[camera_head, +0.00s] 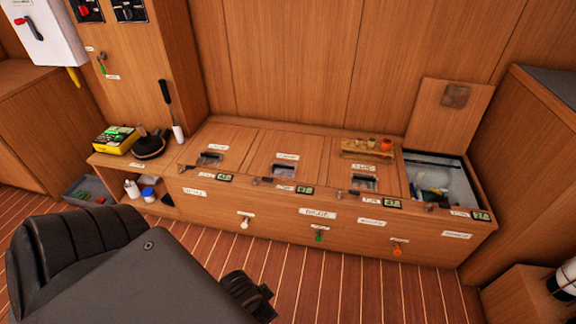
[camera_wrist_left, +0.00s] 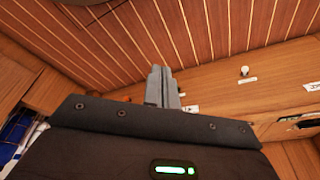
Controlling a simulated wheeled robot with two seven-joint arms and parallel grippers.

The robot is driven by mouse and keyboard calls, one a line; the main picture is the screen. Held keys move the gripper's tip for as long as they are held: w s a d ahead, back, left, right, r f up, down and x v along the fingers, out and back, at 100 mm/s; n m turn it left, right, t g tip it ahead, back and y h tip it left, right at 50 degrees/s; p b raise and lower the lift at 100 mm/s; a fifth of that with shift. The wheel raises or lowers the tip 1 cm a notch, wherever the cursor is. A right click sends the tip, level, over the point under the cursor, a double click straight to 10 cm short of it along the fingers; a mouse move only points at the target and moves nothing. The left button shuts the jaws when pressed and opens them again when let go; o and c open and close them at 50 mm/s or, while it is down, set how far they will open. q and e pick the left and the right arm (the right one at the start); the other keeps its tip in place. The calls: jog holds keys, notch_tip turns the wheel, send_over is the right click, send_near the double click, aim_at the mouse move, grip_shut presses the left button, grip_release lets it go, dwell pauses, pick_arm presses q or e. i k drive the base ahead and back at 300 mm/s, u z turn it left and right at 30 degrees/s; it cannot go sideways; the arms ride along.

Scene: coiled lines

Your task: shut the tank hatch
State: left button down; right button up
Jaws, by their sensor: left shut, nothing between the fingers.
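The rightmost tank hatch is open: its square wooden lid (camera_head: 450,118) stands raised at the back edge, with a dark patch on its face. Below it the open tank (camera_head: 478,196) shows a pale lining with blue, white and other small items inside. My left gripper (camera_wrist_left: 161,86) shows in the left wrist view with its fingers shut together and empty. The floor and the counter's front lie beyond it, and it is away from the raised lid. In the head view my dark arm parts fill the lower left, and I cannot make out the fingertips there. My right gripper is not seen.
Three closed lids (camera_head: 227,136) lie left of the open tank. A wooden rack (camera_head: 366,151) with small jars stands near the opening's left edge. A cabinet (camera_head: 540,150) bounds the right side. Floor (camera_head: 355,285) before the counter is clear.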

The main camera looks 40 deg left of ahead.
aim_at(446, 114)
jog(key=u, duration=0.4)
jog(key=i, duration=0.8)
jog(key=u, duration=0.5)
jog(key=k, duration=0.45)
jog(key=z, duration=0.5)
jog(key=i, duration=0.15)
jog(key=u, duration=0.1)
jog(key=i, duration=0.75)
jog(key=u, duration=0.7)
jog(key=i, duration=0.4)
jog(key=u, duration=0.3)
